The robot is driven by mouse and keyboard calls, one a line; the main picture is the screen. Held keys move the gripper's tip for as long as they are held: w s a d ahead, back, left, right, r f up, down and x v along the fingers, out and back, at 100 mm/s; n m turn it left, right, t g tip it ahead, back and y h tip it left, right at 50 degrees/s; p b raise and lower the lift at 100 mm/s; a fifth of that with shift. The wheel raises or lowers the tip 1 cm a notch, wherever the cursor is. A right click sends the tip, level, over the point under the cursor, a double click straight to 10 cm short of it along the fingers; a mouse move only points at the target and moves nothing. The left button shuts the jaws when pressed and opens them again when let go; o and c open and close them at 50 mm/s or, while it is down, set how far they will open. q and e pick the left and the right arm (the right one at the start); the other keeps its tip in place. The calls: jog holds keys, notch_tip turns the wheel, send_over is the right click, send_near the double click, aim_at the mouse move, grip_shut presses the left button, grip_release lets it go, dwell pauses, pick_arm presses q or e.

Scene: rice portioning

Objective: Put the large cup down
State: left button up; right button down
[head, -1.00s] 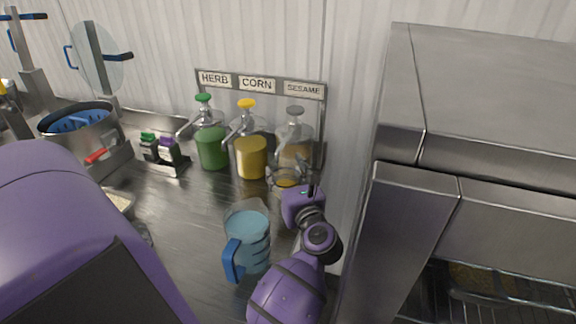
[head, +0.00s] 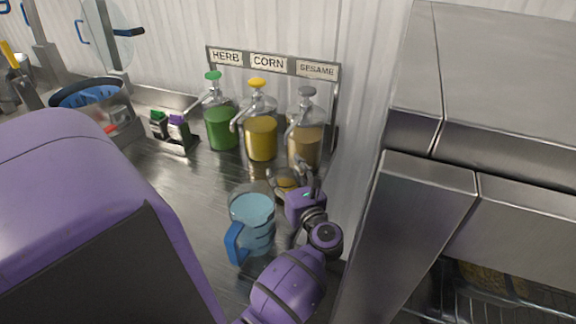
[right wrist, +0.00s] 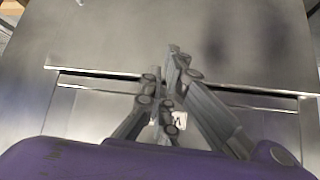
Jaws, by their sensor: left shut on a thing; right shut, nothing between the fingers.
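A clear cup (head: 287,186) with an amber bottom, which I take for the large cup, is just in front of the sesame dispenser (head: 305,140). My left gripper (head: 298,189) is shut on it. The gripper and the dark fingers hide part of the cup. I cannot tell whether its base touches the counter (head: 190,205). My right gripper (right wrist: 168,95) shows in the right wrist view, shut and empty in front of a grey metal surface. It is not seen in the head view.
A blue-handled jug (head: 252,222) stands left of my left gripper. The herb dispenser (head: 220,128) and corn dispenser (head: 261,138) stand behind. A large metal appliance (head: 415,220) rises on the right. Counter is bare left of the jug.

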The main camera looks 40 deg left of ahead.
pick_arm(q)
jog(key=shift+f, duration=0.3)
pick_arm(e)
jog(key=shift+s+d+f, duration=0.1)
jog(key=shift+s+f, duration=0.15)
jog(key=shift+w+r, duration=0.2)
jog(key=shift+w, duration=0.05)
pick_arm(q)
jog(key=shift+f, duration=0.15)
pick_arm(e)
jog(key=shift+s+f, duration=0.2)
pick_arm(q)
jog(key=shift+f+b, duration=0.2)
jog(key=shift+b, duration=0.1)
pick_arm(e)
jog(key=shift+s+f, duration=0.3)
jog(key=shift+f, duration=0.1)
pick_arm(q)
jog(key=shift+f, duration=0.25)
pick_arm(e)
jog(key=shift+s+f, duration=0.25)
pick_arm(q)
jog(key=o, duration=1.3)
jog(key=shift+o, duration=0.3)
pick_arm(e)
jog(key=shift+w+r, duration=0.1)
jog(key=shift+r, duration=0.05)
